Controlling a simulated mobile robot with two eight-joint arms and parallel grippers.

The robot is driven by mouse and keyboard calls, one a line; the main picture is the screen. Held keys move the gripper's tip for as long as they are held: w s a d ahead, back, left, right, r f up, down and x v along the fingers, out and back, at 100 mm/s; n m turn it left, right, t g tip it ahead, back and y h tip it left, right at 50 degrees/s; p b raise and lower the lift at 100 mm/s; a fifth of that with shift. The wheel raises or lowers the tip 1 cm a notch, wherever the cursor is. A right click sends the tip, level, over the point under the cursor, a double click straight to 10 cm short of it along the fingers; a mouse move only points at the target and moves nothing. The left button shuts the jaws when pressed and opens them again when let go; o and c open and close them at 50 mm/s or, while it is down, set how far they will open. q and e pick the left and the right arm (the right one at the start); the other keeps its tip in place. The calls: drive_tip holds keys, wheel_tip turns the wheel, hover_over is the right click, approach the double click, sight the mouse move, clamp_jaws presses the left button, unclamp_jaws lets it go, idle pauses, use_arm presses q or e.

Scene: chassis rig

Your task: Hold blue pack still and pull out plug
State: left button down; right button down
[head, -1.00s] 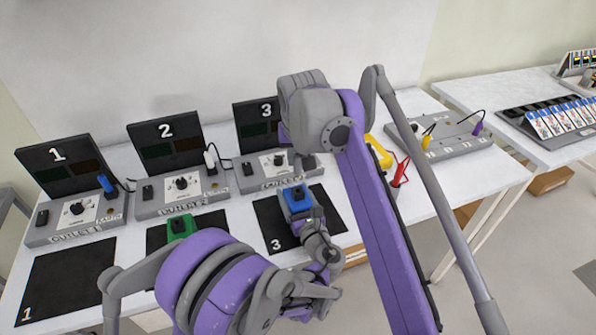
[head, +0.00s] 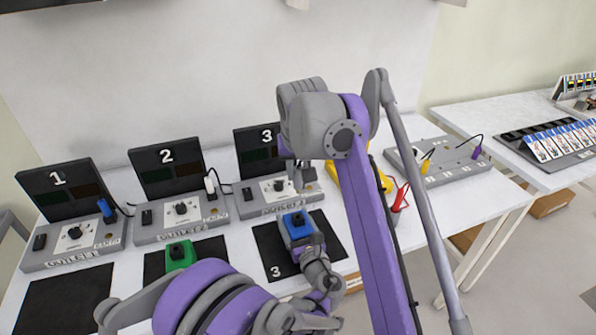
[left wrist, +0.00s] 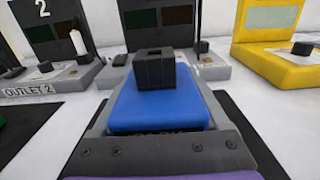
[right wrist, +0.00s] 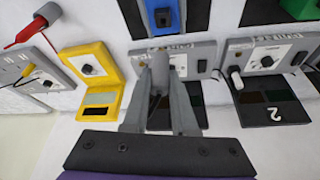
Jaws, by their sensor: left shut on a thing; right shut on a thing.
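The blue pack (head: 298,224), with a black block on top, lies on the black mat marked 3 (head: 272,246). It fills the middle of the left wrist view (left wrist: 158,108). My left gripper (head: 308,248) is shut on the pack from the near side; its fingertips are mostly hidden. My right gripper (head: 300,178) is shut at the right end of the third outlet unit (head: 252,205). In the right wrist view its fingers (right wrist: 158,72) meet on a small grey piece, apparently the plug. Whether that piece is seated or lifted I cannot tell.
Outlet 1 (head: 60,247) and outlet 2 (head: 160,228) stand to the left, with blue and white plugs. A green pack (head: 180,254) lies on the middle mat. A yellow unit (right wrist: 100,68) and a red-cabled piece stand right of outlet 3. A grey strip (head: 440,165) lies farther right.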

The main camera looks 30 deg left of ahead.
use_arm(q)
unclamp_jaws()
drive_tip(key=shift+d, duration=0.1)
drive_tip(key=v, duration=1.2)
drive_tip(key=shift+s, duration=0.1)
